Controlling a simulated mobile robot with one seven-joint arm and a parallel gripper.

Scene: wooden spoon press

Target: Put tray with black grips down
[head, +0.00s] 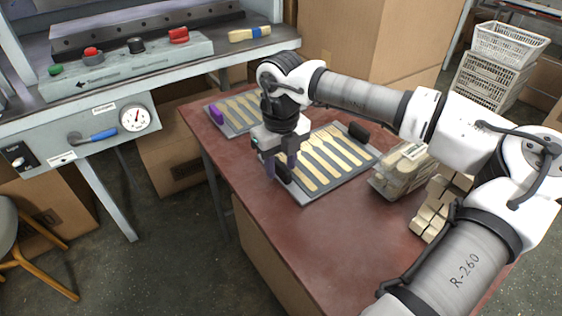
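The grey tray with black grips (349,173) holds several wooden spoons and forks and appears to rest flat on the red-brown table. One black grip (358,131) stands free at its right back end. The other black grip (284,174) is at its left front end, partly hidden by my gripper. My gripper (281,167) points down over that left grip, with its fingers close around or beside it. I cannot tell whether they are closed on it.
A second tray with purple grips (216,115) lies behind on the table (290,232). Stacked wooden pieces in a holder (402,170) and wooden blocks (432,211) stand right of the tray. The press (125,65) is at left. The table's front part is clear.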

